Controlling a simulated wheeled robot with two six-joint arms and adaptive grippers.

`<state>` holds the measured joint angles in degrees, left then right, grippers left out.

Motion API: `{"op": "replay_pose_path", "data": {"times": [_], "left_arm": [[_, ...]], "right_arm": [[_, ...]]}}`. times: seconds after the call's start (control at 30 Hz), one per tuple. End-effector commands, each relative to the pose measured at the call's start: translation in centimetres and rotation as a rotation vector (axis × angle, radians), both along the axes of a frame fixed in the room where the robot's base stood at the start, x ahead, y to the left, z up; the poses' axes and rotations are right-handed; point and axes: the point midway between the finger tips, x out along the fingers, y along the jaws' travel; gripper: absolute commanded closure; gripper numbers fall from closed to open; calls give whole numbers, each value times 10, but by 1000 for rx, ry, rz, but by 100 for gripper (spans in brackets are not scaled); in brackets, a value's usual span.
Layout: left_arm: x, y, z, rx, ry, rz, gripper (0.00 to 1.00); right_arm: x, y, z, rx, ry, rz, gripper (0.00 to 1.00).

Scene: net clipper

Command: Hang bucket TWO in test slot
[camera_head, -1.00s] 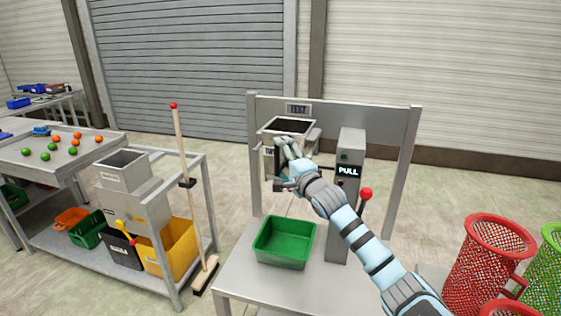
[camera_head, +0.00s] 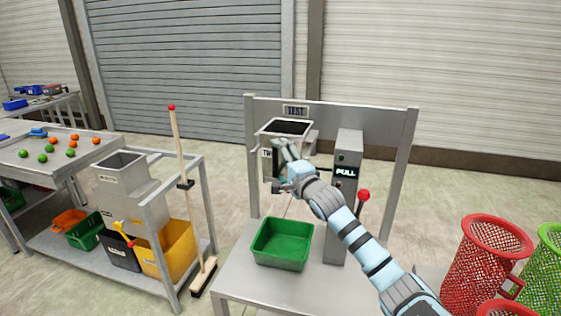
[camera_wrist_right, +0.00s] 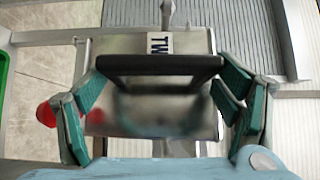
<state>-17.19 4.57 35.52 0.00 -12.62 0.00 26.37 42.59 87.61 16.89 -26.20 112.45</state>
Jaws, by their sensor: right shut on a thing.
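Bucket TWO is a grey metal box with a dark open top. In the head view the bucket (camera_head: 266,166) is upright at the test stand, just under the TEST sign (camera_head: 296,111). Its label is partly covered by my right gripper (camera_head: 284,160). In the right wrist view the bucket (camera_wrist_right: 190,45) fills the middle, with a label reading "TW" and a black handle bar. My right gripper (camera_wrist_right: 160,105) is shut on the bucket, its fingers at either end of the handle. Whether the bucket rests in the slot is hidden. My left gripper is out of view.
A PULL post (camera_head: 346,200) with a red-knobbed lever (camera_head: 363,196) stands right of the bucket. A green bin (camera_head: 283,245) sits on the stand's table below. A broom (camera_head: 183,170) and a cart with another metal container (camera_head: 125,190) are left.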

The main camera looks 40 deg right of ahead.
Motion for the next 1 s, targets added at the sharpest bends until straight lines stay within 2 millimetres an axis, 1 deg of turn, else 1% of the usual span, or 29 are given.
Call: {"op": "replay_pose_path", "data": {"times": [1.0], "left_arm": [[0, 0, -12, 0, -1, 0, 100]], "right_arm": [[0, 0, -17, -2, -4, 1, 73]]}}
